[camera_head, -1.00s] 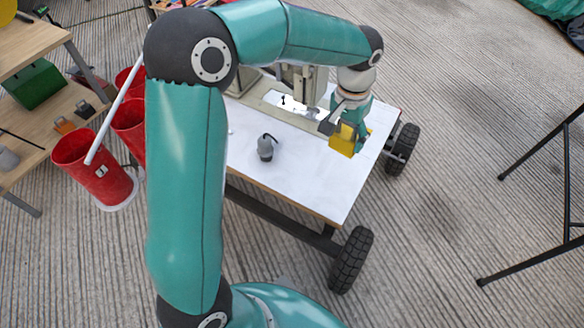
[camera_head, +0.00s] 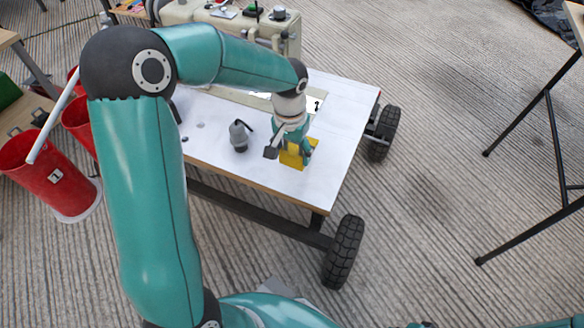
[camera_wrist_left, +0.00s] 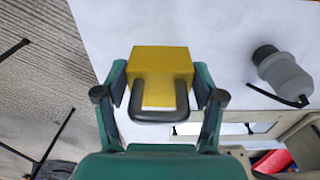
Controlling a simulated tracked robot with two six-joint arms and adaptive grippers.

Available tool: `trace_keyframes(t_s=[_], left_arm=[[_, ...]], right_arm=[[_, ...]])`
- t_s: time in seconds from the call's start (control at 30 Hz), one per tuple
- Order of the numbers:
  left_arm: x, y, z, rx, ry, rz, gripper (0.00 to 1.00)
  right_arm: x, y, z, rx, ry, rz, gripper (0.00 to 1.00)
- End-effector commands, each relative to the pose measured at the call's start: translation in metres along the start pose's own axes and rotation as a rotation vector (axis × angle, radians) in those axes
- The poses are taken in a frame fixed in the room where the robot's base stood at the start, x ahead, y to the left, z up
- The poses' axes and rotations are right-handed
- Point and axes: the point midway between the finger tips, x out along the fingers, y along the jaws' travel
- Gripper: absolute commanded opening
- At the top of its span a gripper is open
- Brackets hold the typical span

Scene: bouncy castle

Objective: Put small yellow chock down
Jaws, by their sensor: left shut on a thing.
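The small yellow chock (camera_head: 292,159) is in my left gripper (camera_head: 287,152), low over or on the white top of the wheeled cart (camera_head: 240,165). I cannot tell whether the chock touches the top. In the left wrist view the chock (camera_wrist_left: 162,65) sits between the two fingers of my left gripper (camera_wrist_left: 160,92), with its dark handle loop facing the wrist. The fingers are shut on it from both sides. My right gripper does not show clearly; only a bit of teal arm is at the bottom right edge.
A beige machine (camera_head: 235,28) is at the back. Red buckets (camera_head: 50,175) are at left. The cart's front right top is clear.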

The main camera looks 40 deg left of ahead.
Motion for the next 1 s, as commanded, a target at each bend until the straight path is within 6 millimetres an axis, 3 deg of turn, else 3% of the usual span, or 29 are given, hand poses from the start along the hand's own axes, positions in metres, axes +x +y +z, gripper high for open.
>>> trace_keyframes(t_s=[0.17, 0.4, 0.8, 0.83, 0.93, 1.0], left_arm=[[0.015, 0.000, 0.000, -0.001, 0.001, 0.000, 0.13], [0.054, -0.001, 0.002, -0.001, 0.001, 0.000, 0.13], [0.059, -0.001, 0.002, -0.002, 0.002, 0.000, 0.13], [0.059, -0.001, 0.002, -0.001, 0.001, 0.000, 0.73], [0.059, -0.002, 0.002, -0.002, 0.001, 0.000, 0.90], [0.059, -0.002, 0.002, -0.002, 0.001, 0.000, 0.94]], right_arm=[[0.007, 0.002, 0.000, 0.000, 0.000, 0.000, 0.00], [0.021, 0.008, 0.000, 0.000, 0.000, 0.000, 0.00], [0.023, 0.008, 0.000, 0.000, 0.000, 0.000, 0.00], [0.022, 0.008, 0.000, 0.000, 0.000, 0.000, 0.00], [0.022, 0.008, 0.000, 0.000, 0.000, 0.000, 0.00], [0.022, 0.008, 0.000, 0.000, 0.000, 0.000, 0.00]])
